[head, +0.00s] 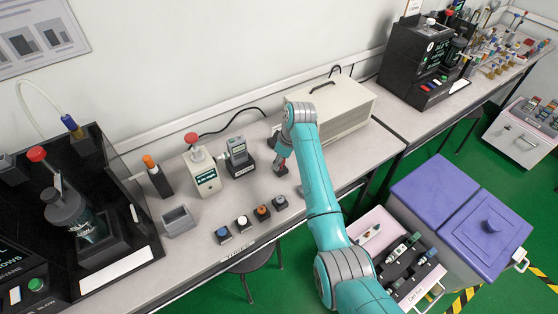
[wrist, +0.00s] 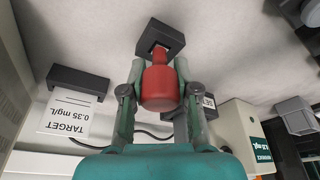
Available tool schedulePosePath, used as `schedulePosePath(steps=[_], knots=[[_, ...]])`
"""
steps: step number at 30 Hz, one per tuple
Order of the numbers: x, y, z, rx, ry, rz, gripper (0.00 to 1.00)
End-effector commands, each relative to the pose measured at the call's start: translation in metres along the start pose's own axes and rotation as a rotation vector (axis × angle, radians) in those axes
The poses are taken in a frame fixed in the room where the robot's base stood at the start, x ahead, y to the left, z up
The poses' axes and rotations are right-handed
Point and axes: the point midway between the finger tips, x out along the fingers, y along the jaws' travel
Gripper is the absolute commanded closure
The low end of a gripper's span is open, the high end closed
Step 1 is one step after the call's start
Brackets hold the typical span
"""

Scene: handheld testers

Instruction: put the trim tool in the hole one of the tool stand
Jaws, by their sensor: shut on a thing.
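The trim tool (wrist: 160,86) has a thick red handle, and my gripper (wrist: 160,92) is shut on it in the wrist view. Its narrower red end points at a small dark square block (wrist: 160,36), perhaps the tool stand. The tool's end overlaps the block's middle in the picture; I cannot tell whether it is inside a hole. In the head view a little of the red tool (head: 281,162) shows beside my arm, above the dark block (head: 281,170). My gripper is mostly hidden there by my arm. No hole number is readable.
A target card (wrist: 70,115) stands beside the block. In the head view a handheld tester (head: 238,150) in a black cradle, a white meter (head: 203,175), a grey bin (head: 179,220) and several small capped blocks (head: 262,213) are left of my gripper. A beige case (head: 345,110) stands behind.

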Motion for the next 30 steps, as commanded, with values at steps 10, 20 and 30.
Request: schedulePosePath(steps=[10,20,30], knots=[[0.002,0.000,0.001,0.000,0.000,-0.001,0.45],[-0.016,0.001,-0.001,0.001,0.002,0.002,0.45],[-0.082,0.001,-0.001,0.000,0.002,0.002,0.45]])
